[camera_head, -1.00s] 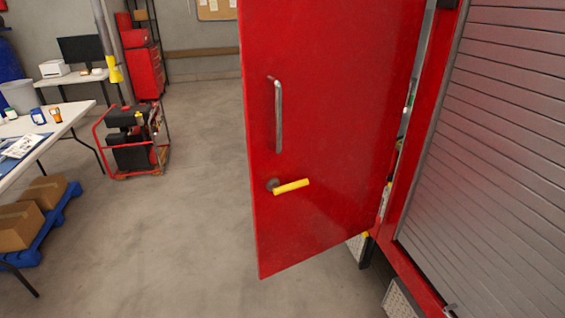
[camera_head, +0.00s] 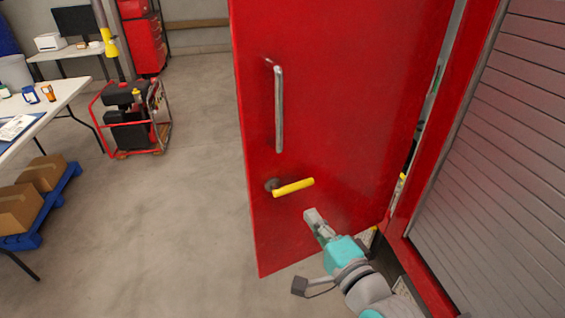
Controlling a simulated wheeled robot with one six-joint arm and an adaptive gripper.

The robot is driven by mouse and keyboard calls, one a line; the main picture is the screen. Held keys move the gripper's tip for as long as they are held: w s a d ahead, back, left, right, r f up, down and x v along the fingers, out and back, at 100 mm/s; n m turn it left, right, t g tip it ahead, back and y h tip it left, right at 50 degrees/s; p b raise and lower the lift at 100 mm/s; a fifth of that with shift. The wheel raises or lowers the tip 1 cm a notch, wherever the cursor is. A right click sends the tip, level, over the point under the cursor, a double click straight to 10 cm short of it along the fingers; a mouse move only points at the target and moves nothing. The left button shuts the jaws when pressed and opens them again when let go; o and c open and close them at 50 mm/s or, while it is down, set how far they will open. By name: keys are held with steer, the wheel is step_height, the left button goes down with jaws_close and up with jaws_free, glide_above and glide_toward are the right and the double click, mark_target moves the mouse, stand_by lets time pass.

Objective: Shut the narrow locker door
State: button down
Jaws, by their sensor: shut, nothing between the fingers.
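The narrow locker door (camera_head: 340,110) is red and stands open, swung out from the red frame at its right edge. A vertical metal grab bar (camera_head: 279,110) and a yellow lever handle (camera_head: 293,187) are on the face toward me. My gripper (camera_head: 311,216) is shut and empty. It is in front of the lower part of the door, just below and right of the yellow handle. I cannot tell whether it touches the door. The inside of the locker is mostly hidden behind the door.
A grey roller shutter (camera_head: 510,150) is to the right. A red-framed generator (camera_head: 132,117) stands on the floor at left. A table (camera_head: 62,97) and a blue pallet with boxes (camera_head: 50,210) are at far left. The floor left of the door is clear.

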steer(key=w+r, duration=0.1)
steer(key=r, duration=0.1)
glide_toward(275, 163)
steer(key=shift+y, duration=0.3)
steer(key=x, duration=0.7)
steer(key=shift+w+d, duration=0.1)
steer(key=shift+w, duration=0.05)
